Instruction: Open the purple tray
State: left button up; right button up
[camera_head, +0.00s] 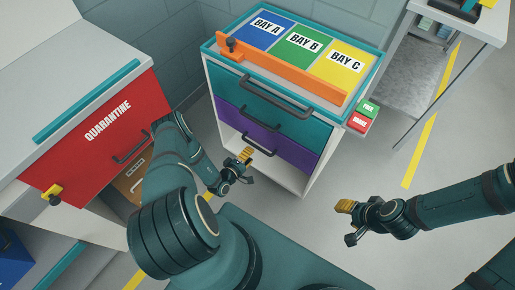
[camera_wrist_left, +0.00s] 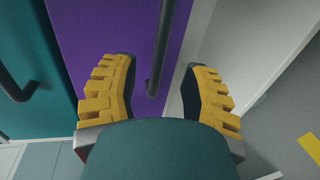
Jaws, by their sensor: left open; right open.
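The purple tray (camera_head: 285,148) is the purple-fronted drawer of the cabinet, below a teal drawer. Its front looks flush with the teal one, so it appears shut. Its dark bar handle (camera_head: 259,146) is partly covered by my left gripper (camera_head: 240,169) in the head view. In the left wrist view the yellow-padded fingers are spread wide, with the lower end of the handle (camera_wrist_left: 157,60) between them and the purple front (camera_wrist_left: 125,40) behind. I cannot tell whether a finger touches it. My right gripper (camera_head: 347,222) is open and empty over the floor, right of the cabinet.
The teal drawer (camera_head: 263,105) has its own handle above. An orange bar (camera_head: 280,72) lies along the cabinet's top front edge. A red quarantine drawer (camera_head: 100,140) is left of my left arm. A grey table (camera_head: 470,20) stands at back right. Floor is clear at right.

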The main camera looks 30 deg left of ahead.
aim_at(257, 146)
pick_arm(q)
jog(key=b+x, duration=0.1)
jog(key=x, duration=0.5)
jog(key=shift+w, duration=0.1)
grip_shut()
